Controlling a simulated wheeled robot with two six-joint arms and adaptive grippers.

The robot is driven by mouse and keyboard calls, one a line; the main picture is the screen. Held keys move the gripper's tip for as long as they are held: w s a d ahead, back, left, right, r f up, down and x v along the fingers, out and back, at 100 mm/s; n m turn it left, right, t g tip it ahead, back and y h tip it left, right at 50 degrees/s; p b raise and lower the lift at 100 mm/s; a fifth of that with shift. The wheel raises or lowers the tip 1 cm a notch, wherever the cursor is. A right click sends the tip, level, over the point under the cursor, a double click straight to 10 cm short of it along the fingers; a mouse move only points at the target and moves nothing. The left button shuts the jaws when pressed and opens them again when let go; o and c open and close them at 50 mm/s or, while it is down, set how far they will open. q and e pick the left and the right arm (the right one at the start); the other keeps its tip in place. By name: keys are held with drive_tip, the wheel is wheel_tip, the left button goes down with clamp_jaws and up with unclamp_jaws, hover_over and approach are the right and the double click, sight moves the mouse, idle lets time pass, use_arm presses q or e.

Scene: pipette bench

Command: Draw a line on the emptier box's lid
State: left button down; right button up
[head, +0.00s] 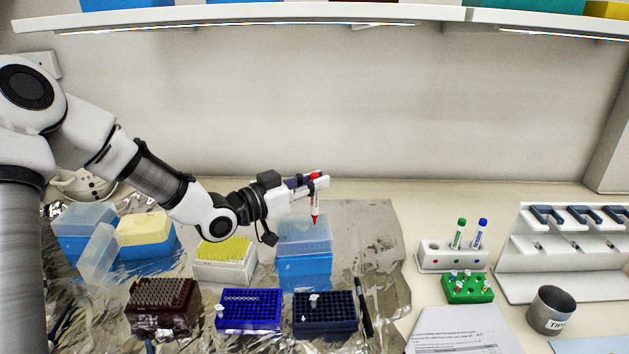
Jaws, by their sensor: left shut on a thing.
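My left gripper (316,183) is shut on a red marker (315,205) and holds it upright, tip down. The tip is over a blue box (304,271) with a closed translucent lid (304,232). I cannot tell whether the tip touches the lid, and no line can be made out on it. Another blue box (85,247) with a translucent lid (84,217) stands at the far left. How full each closed box is cannot be told from here. My right gripper is out of view.
Left of the middle are an open box with a yellow top (145,229), a leaning clear lid (98,257) and a white tip rack (225,262). Dark racks (163,305) stand in front. A marker holder (436,259), green tube rack (467,290) and metal cup (551,310) stand right.

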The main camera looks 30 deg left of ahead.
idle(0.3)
use_arm(q)
drive_tip(key=shift+d+f+b, duration=0.1)
drive_tip(key=shift+f+b, duration=0.25)
drive_tip(key=shift+f, duration=0.1)
drive_tip(key=shift+f, duration=0.2)
idle(0.8)
drive_tip(key=shift+w+d+b, duration=0.45)
drive_tip(key=shift+d+b, duration=0.1)
drive_tip(key=shift+d, duration=0.1)
idle(1.6)
drive_tip(key=shift+s, duration=0.1)
drive_tip(key=shift+s+a, duration=0.4)
drive_tip(key=shift+a, duration=0.05)
idle(1.6)
drive_tip(key=shift+r+p, duration=0.15)
drive_tip(key=shift+p, duration=0.2)
idle(0.6)
wheel_tip(320, 180, up, 5)
drive_tip(key=p, duration=0.4)
drive_tip(key=shift+r, duration=0.1)
